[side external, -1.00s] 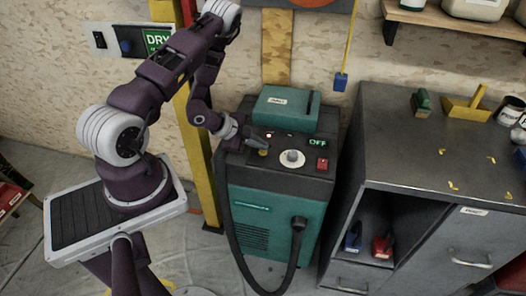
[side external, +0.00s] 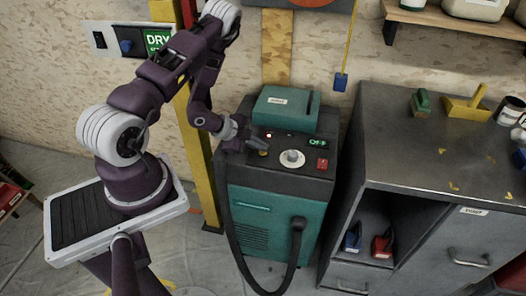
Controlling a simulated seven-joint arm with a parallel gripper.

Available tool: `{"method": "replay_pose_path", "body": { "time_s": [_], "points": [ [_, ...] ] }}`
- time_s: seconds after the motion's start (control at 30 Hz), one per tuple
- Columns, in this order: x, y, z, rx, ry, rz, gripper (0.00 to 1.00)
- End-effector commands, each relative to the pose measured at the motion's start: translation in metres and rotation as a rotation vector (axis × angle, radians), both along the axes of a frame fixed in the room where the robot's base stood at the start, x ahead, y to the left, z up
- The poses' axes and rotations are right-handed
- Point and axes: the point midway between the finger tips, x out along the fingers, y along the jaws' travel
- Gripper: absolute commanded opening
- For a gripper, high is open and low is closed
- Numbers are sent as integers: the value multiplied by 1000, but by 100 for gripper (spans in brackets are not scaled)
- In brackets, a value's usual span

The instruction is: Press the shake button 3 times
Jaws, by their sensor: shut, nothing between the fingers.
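A teal machine (side external: 277,212) stands at the middle with a dark sloped control panel on top. A small yellow button (side external: 263,153) sits at the left of the panel, next to a white round knob (side external: 292,157). A red switch (side external: 322,163) is at the right, and a green display (side external: 318,142) above it reads OFF. A small red light (side external: 269,135) glows near the back. My gripper (side external: 264,146) is shut and empty, its tips just above or at the yellow button. I cannot tell whether they touch it. No shake label is readable.
A grey cabinet (side external: 420,130) with tools on top stands to the right. A dark hose (side external: 296,245) loops in front of the machine. A yellow post (side external: 196,150) stands behind my arm. A wall panel with a blue button (side external: 126,46) is at upper left.

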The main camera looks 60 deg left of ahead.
Motion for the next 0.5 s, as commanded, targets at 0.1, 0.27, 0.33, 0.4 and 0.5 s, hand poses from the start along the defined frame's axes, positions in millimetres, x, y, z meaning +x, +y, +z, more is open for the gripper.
{"method": "replay_pose_path", "body": {
  "time_s": [0.1,0.27,0.33,0.4,0.5],
  "points": [
    [0,0,6,-1,0,1,0],
    [0,0,14,0,-1,1,0],
    [0,0,15,-1,0,1,0],
    [0,0,14,-1,0,1,0],
    [0,0,14,-1,0,1,0]
  ]
}}
